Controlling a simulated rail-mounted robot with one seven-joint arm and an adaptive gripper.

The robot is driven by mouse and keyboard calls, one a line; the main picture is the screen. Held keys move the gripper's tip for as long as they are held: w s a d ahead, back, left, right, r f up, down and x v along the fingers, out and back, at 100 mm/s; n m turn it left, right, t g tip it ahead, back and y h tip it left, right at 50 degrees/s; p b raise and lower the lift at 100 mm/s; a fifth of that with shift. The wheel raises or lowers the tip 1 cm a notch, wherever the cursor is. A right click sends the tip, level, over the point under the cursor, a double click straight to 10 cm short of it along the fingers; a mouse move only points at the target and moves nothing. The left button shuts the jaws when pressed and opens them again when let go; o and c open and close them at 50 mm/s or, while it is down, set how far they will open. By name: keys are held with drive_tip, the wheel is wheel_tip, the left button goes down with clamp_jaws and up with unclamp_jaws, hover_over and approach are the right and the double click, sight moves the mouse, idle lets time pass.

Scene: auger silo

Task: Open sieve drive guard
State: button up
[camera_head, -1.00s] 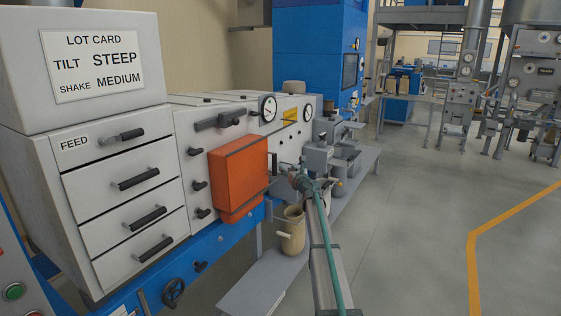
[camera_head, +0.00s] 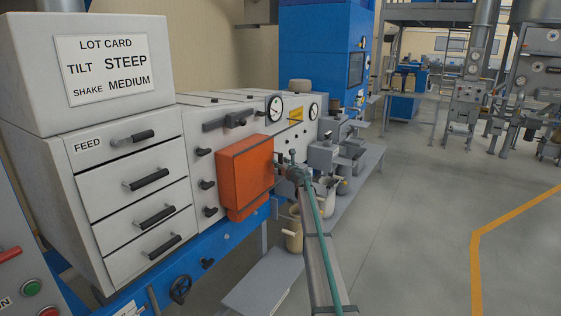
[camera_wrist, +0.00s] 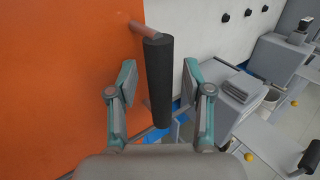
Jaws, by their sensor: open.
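The sieve drive guard is an orange box-shaped cover (camera_head: 246,172) on the front of the pale machine, and it looks closed. In the wrist view its orange face (camera_wrist: 62,80) fills the left side. A black bar handle (camera_wrist: 158,82) stands off that face on a metal post. My gripper (camera_wrist: 158,88) is open, with one finger on each side of the handle; I cannot tell whether either finger touches it. In the head view my gripper (camera_head: 284,168) is at the guard's right edge, and the handle is hard to make out there.
Drawers with black handles (camera_head: 148,180) are left of the guard. Black knobs (camera_head: 208,184) sit close beside it. A grey bench (camera_head: 262,282) with containers (camera_head: 293,238) stands below and right. A lot card (camera_head: 107,68) reads tilt steep, shake medium. Open floor lies to the right.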

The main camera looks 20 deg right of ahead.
drive_tip(key=shift+w, duration=0.3)
clamp_jaws()
idle(0.5)
